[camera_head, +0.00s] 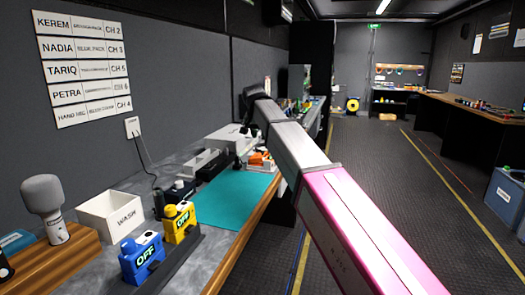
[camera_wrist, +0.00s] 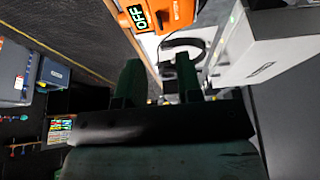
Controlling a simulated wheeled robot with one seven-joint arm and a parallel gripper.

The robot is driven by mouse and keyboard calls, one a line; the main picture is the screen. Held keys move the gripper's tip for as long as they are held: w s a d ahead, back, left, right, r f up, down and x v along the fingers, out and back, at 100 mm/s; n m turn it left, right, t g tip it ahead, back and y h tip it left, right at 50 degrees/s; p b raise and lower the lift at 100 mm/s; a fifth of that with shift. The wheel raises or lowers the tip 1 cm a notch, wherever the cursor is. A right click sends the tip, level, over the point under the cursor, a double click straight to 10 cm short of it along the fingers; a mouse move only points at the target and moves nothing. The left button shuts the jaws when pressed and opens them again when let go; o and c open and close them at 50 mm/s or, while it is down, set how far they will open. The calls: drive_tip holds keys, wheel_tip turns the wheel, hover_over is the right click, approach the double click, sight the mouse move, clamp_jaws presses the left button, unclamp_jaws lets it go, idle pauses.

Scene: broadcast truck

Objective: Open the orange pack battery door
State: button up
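The orange pack (camera_wrist: 170,14) is at the top of the wrist view, partly cut off by the frame edge, with a dark "OFF" display on it. In the head view the orange pack (camera_head: 262,158) is small, at the far end of the teal mat, partly behind my arm. Its battery door cannot be made out in either view. My gripper (camera_wrist: 158,80) shows two dark fingers, apart with nothing between them. The pack lies beyond the fingertips, not touching them. In the head view my arm's end hides most of the gripper.
A blue pack (camera_head: 141,258) and a yellow pack (camera_head: 180,222) stand nearer on the counter, beside a white "WASH" box (camera_head: 112,214). The teal mat (camera_head: 232,198) is clear. A pale box (camera_wrist: 268,45) is right of my fingers in the wrist view. The aisle floor (camera_head: 385,170) is open.

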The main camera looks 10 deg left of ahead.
sight(258, 156)
drive_tip(key=x, duration=0.9)
clamp_jaws()
